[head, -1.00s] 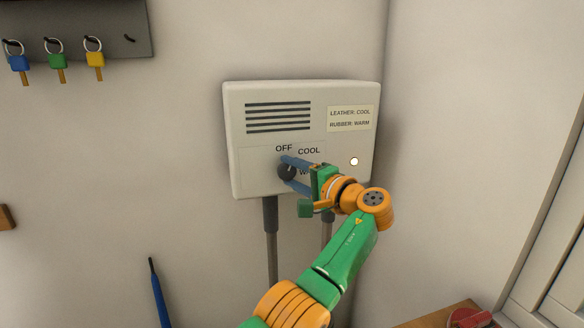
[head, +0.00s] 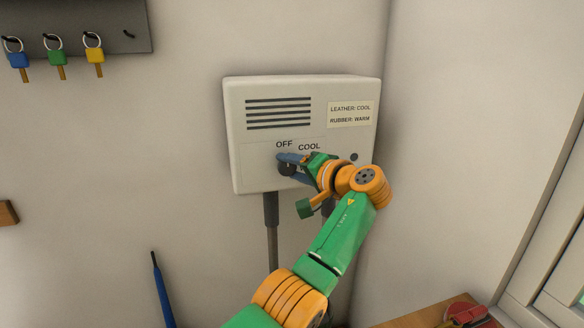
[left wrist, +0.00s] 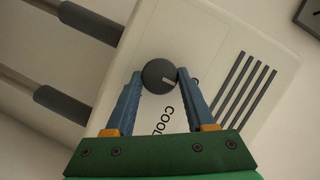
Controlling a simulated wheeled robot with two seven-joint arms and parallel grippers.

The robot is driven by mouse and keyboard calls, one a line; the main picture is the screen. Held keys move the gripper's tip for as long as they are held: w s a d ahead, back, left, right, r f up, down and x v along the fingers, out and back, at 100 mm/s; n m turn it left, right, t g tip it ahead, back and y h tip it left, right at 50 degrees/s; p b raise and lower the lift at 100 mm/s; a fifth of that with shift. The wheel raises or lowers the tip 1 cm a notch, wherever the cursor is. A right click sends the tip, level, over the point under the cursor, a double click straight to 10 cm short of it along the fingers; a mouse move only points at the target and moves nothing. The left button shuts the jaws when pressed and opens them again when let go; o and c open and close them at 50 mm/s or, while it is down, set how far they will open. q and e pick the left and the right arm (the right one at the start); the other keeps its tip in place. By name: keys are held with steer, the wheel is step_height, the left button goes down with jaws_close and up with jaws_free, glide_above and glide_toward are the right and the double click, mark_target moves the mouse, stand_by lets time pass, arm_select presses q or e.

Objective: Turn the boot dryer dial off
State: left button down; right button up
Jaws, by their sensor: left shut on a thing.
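The boot dryer (head: 238,130) is a white wall box with vent slots and the labels OFF and COOL around its dial. The dark round dial (head: 284,169) is partly covered by my left gripper (head: 286,163) in the head view. In the left wrist view the dial (left wrist: 158,78) sits between the two blue fingertips of my left gripper (left wrist: 160,75), which are shut on its sides. Its white mark points right, toward the vents and the partly hidden OFF label. The indicator lamp (head: 354,157) is dark. My right gripper is out of view.
Two grey pipes run down from the dryer, one (head: 271,235) plain to see. A key rack (head: 90,22) with three keys hangs at upper left. A blue stick-like thing (head: 160,290) stands lower left. A wooden surface with a red item (head: 465,312) is at lower right.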

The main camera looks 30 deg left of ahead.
arm_select(q)
steer(key=shift+c, duration=1.4)
jaws_free()
steer(key=b+v, duration=0.2)
steer(key=v, duration=0.5)
